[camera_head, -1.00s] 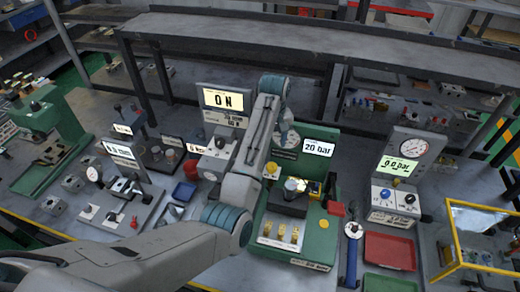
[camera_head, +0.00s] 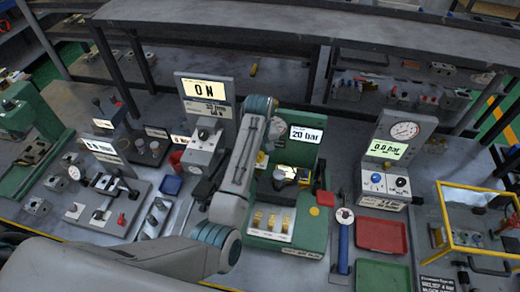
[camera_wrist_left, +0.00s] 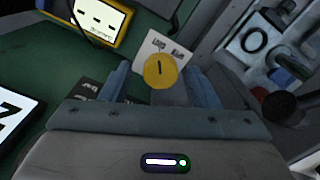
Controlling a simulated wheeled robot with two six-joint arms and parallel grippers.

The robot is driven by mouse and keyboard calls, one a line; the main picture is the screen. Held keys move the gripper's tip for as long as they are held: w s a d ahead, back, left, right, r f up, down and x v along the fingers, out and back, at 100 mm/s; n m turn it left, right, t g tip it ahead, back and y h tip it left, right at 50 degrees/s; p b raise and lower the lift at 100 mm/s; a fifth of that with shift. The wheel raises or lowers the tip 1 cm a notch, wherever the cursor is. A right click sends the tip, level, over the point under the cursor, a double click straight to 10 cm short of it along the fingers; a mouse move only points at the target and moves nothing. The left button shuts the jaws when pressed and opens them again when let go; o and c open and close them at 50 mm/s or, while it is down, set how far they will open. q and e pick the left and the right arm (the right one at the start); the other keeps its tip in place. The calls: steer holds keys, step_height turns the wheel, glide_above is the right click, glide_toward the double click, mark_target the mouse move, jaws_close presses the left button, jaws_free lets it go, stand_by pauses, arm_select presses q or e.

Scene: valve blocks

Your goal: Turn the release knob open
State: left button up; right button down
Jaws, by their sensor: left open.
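The release knob is a round yellow knob (camera_wrist_left: 160,71) with a dark upright slot mark, in front of a pale label plate (camera_wrist_left: 163,47) with two small words. In the wrist view my left gripper (camera_wrist_left: 158,78) is open, with one blue-grey finger on each side of the knob and gaps between. I cannot tell how deep the fingers reach. In the head view a yellow knob (camera_head: 262,158) shows beside my left arm on the green station (camera_head: 317,225); the fingers are hidden there. My right gripper is not in view.
The green station's display (camera_head: 306,134) reads 20 bar. A grey unit at left has a display (camera_head: 204,89) reading ON. A gauge panel (camera_head: 397,150) reads 0.0 bar. Red (camera_head: 381,235) and green (camera_head: 383,276) trays lie at right, near a yellow-framed case (camera_head: 478,228).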

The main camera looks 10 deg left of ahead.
arm_select(q)
steer(key=shift+c, duration=0.5)
steer(key=c, duration=0.7)
steer(key=shift+c, duration=0.8)
steer(key=m, duration=0.2)
steer(key=shift+m, duration=1.2)
steer(key=m, duration=0.6)
steer(key=shift+m, duration=1.5)
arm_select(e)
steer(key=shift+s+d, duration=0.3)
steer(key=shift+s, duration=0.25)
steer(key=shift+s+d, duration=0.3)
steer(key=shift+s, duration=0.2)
arm_select(q)
steer(key=shift+m, duration=0.4)
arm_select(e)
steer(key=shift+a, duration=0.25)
